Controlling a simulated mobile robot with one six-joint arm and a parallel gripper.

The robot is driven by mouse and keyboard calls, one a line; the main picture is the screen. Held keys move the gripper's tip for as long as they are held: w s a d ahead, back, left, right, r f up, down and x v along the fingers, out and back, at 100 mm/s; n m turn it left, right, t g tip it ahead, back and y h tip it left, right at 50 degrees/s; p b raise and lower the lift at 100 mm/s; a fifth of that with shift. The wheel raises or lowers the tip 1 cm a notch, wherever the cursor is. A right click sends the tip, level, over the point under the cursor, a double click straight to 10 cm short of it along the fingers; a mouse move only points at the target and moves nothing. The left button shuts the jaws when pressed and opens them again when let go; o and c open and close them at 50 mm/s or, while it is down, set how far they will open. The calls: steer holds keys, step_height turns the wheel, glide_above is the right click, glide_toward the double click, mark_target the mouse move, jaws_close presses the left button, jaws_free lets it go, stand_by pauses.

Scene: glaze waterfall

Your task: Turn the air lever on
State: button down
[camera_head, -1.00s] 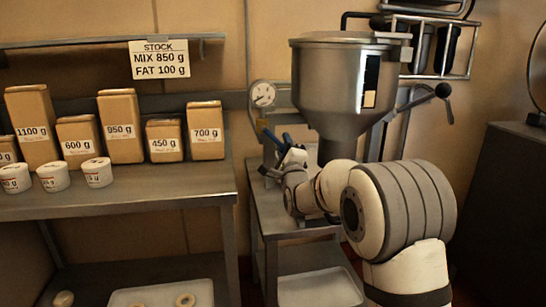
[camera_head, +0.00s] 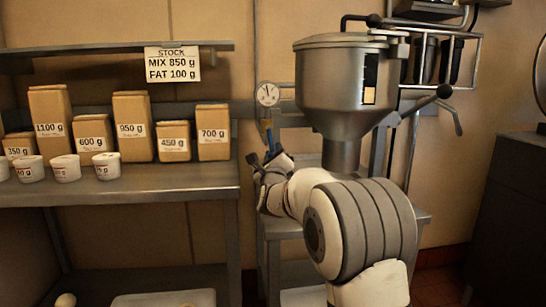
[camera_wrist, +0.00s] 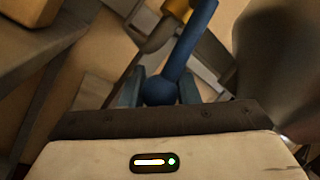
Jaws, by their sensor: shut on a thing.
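The air lever (camera_head: 269,137) is a blue handle below a small round gauge, hanging down from a yellow fitting. In the wrist view its blue shaft (camera_wrist: 198,28) runs from upper right down to a rounded end between my fingers. My gripper (camera_wrist: 160,88) is shut on that end, with one blue-grey finger on each side. In the head view my gripper (camera_head: 265,160) is at the lever's lower end, and my wrist partly hides the contact. The yellow fitting (camera_wrist: 178,8) also shows at the top of the wrist view.
The gauge (camera_head: 268,94) is just above the lever. A shelf table (camera_head: 120,184) with several labelled boxes and white tubs stands on the left.

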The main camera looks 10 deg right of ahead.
steer(key=shift+d+r, duration=0.25)
steer(key=shift+r, duration=0.25)
steer(key=c, duration=1.1)
jaws_free()
steer(key=shift+d+f, duration=0.1)
steer(key=shift+f, duration=0.1)
steer(key=v, duration=0.8)
steer(key=shift+w, duration=0.1)
